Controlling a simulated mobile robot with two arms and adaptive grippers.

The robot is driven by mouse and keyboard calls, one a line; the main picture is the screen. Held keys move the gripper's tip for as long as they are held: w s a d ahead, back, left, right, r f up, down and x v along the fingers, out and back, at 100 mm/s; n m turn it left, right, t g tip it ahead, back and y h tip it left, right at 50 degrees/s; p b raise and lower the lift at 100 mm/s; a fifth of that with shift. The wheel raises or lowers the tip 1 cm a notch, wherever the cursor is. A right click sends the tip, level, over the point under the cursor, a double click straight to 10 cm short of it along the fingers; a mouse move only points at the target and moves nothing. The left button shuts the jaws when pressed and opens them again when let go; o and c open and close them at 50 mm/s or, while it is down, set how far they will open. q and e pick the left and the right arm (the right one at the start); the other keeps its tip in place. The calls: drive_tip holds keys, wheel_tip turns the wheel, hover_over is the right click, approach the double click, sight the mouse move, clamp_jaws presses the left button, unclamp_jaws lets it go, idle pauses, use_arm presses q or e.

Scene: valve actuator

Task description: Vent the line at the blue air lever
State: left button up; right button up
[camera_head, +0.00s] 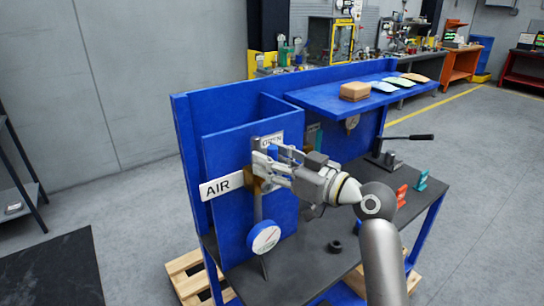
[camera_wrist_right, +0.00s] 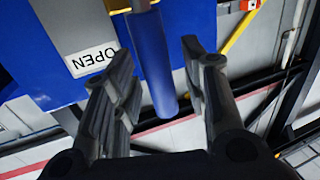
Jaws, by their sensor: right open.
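The blue air lever (camera_wrist_right: 152,62) shows in the right wrist view as a blue cylindrical handle between my two fingers, with a visible gap on each side. In the head view a bit of the blue lever (camera_head: 272,151) shows at the valve on the blue panel, just below the OPEN label (camera_head: 271,141). My right gripper (camera_head: 262,160) is open around the lever. The white AIR sign (camera_head: 221,186) is left of the valve. A round white gauge (camera_head: 264,237) is below it. The valve body is partly hidden by my gripper. My left gripper is not in view.
The blue bench has a dark top (camera_head: 330,262) with a black ring (camera_head: 335,247), red (camera_head: 401,195) and teal (camera_head: 421,181) pieces, and a black-handled lever tool (camera_head: 405,138). A blue shelf (camera_head: 325,100) above holds a brown box (camera_head: 355,91) and several flat packets.

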clamp_jaws()
idle(0.3)
idle(0.3)
drive_tip(key=w+d+f+m+t+b, duration=0.2)
drive_tip(key=d+f+m, duration=0.1)
drive_tip(key=m, duration=0.7)
drive_tip(key=w+d+f+m+t+h+b, duration=0.1)
drive_tip(key=f+m, duration=0.4)
drive_tip(key=m, duration=0.6)
drive_tip(key=shift+w+d+f+t+h+b, duration=0.15)
drive_tip(key=shift+w+d+t+h+b, duration=0.3)
drive_tip(key=shift+w+d+t, duration=0.7)
drive_tip(key=shift+s+d+f, duration=0.1)
drive_tip(key=shift+s+d, duration=0.05)
drive_tip(key=shift+s, duration=0.05)
unclamp_jaws()
